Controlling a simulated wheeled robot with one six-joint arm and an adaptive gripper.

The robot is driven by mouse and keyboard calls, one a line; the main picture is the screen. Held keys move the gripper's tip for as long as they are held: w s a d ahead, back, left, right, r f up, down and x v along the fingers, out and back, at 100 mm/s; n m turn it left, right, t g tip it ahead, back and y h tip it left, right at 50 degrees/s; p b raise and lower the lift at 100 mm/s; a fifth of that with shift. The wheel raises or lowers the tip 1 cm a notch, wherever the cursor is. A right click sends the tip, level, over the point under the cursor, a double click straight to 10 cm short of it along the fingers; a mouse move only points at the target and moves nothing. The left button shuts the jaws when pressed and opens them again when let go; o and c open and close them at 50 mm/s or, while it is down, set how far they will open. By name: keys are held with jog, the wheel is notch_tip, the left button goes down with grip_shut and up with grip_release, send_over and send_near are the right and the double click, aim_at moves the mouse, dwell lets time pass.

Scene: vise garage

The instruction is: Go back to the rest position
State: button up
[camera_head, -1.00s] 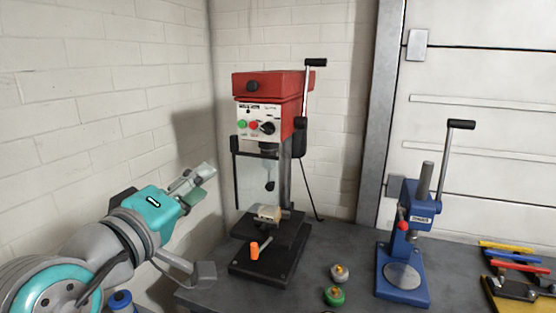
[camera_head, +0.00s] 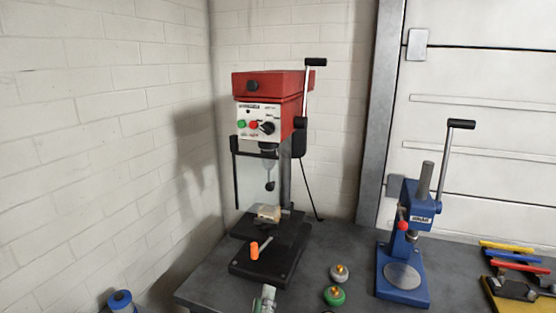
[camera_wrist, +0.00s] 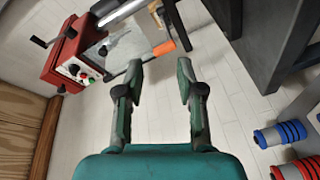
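My gripper (camera_wrist: 159,68) is open in the wrist view. Its two green and grey fingers stand apart with nothing held between them. The red drill press (camera_wrist: 68,62) shows tilted at the upper left of that view, with its orange-tipped handle (camera_wrist: 164,48) just beyond the fingertips. In the head view, a small grey-green piece that looks like part of my gripper (camera_head: 265,299) shows at the bottom edge. The rest of my arm is out of that view. The drill press (camera_head: 270,95) stands at the back, with its vise (camera_head: 266,213) on the base.
A blue arbor press (camera_head: 405,240) stands right of the drill press on the grey table (camera_head: 205,290). Two round knobs, one green (camera_head: 334,296) and one grey (camera_head: 339,273), lie between them. Coloured bars (camera_head: 507,246) lie far right. Blue and red cylinders (camera_wrist: 280,133) show at the wrist view's right.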

jog(key=s+d+f+m+g+y, duration=0.1)
jog(key=s+d+f+y, duration=0.1)
jog(key=s+d+f, duration=0.6)
jog(key=s+d+f+m+g+y, duration=0.1)
jog(key=s+d+f, duration=0.4)
jog(key=s+f, duration=0.5)
jog(key=s+d+m, duration=0.2)
jog(key=s+m, duration=0.1)
jog(key=s, duration=0.5)
jog(key=s+d+r+m+h, duration=0.1)
jog(key=s+d+m, duration=0.2)
jog(key=s, duration=0.5)
jog(key=s+d+m+g+h, duration=0.1)
jog(key=s+d+m, duration=0.2)
jog(key=s, duration=0.5)
jog(key=shift+s+d+r+m, duration=0.15)
jog(key=shift+d+r+m, duration=0.1)
jog(key=shift+m, duration=0.45)
